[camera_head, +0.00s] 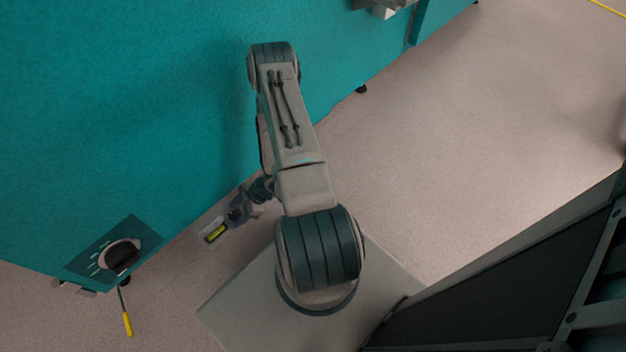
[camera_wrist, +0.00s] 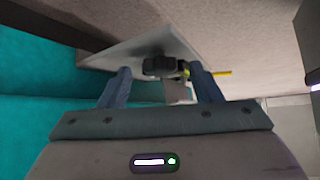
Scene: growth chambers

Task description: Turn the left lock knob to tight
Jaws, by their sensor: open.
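A dark round lock knob (camera_head: 121,256) sits on a teal plate with pale marks, low on the teal cabinet at the left of the head view. In the wrist view a dark knob (camera_wrist: 160,66) shows beyond the fingers, in front of a pale plate. My gripper (camera_head: 214,232) is to the right of the knob in the head view, apart from it. In the wrist view my gripper (camera_wrist: 160,70) has its two blue fingers spread wide. Nothing is seen held between them. The knob's exact setting is too small to read.
A thin lever with a yellow handle (camera_head: 127,322) hangs just below the knob; a yellow piece (camera_wrist: 222,73) also shows beside the knob in the wrist view. The teal cabinet wall (camera_head: 110,110) runs along the left. Open floor (camera_head: 480,150) lies to the right.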

